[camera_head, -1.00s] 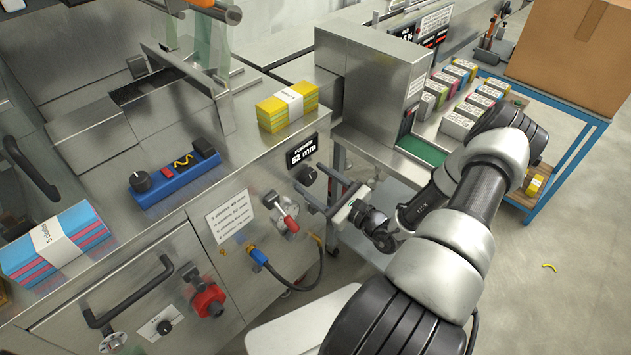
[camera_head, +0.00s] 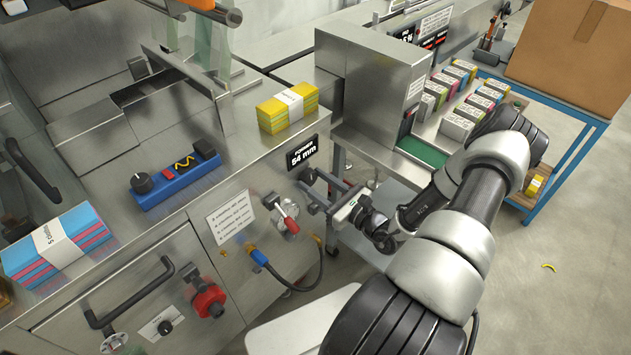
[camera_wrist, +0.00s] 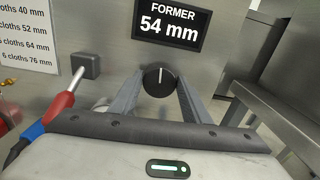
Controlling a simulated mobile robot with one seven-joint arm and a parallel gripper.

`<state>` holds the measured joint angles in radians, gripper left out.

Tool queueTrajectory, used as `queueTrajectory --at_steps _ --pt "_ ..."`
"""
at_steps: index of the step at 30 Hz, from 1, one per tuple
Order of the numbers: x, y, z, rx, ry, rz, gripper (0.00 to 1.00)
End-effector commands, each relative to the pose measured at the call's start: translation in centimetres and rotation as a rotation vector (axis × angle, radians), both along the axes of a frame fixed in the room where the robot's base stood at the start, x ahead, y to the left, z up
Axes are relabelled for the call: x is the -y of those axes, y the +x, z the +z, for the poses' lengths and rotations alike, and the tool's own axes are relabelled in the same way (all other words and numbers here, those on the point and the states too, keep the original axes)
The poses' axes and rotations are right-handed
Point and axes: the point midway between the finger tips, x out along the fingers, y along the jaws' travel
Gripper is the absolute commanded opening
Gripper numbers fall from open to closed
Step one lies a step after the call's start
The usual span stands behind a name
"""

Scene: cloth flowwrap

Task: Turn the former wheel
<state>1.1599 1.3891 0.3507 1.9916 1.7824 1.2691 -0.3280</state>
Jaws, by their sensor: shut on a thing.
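The former wheel is a small black knob (camera_wrist: 159,79) with a white line, set on the steel machine front. The line points nearly straight up. In the head view the knob (camera_head: 307,175) sits just below the former display (camera_head: 302,152). In the wrist view the display (camera_wrist: 172,25) reads "FORMER 54 mm". My gripper (camera_wrist: 159,88) has one finger on each side of the knob and is shut on it. In the head view my gripper (camera_head: 316,191) reaches the machine front from the right.
A sign (camera_wrist: 30,35) lists cloth counts with 40, 52, 64 and 76 mm. A red-handled lever (camera_wrist: 62,100) is close left of my gripper. A yellow-green cloth stack (camera_head: 288,107) lies on the machine top. A steel housing (camera_wrist: 270,105) stands at right.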

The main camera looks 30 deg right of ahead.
Motion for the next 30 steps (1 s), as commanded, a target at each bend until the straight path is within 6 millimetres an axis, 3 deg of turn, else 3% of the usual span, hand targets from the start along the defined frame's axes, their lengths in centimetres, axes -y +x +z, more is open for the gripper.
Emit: queueTrajectory --at_steps 30 --pt "0.28 0.01 -0.16 -0.306 0.836 -0.002 0.21"
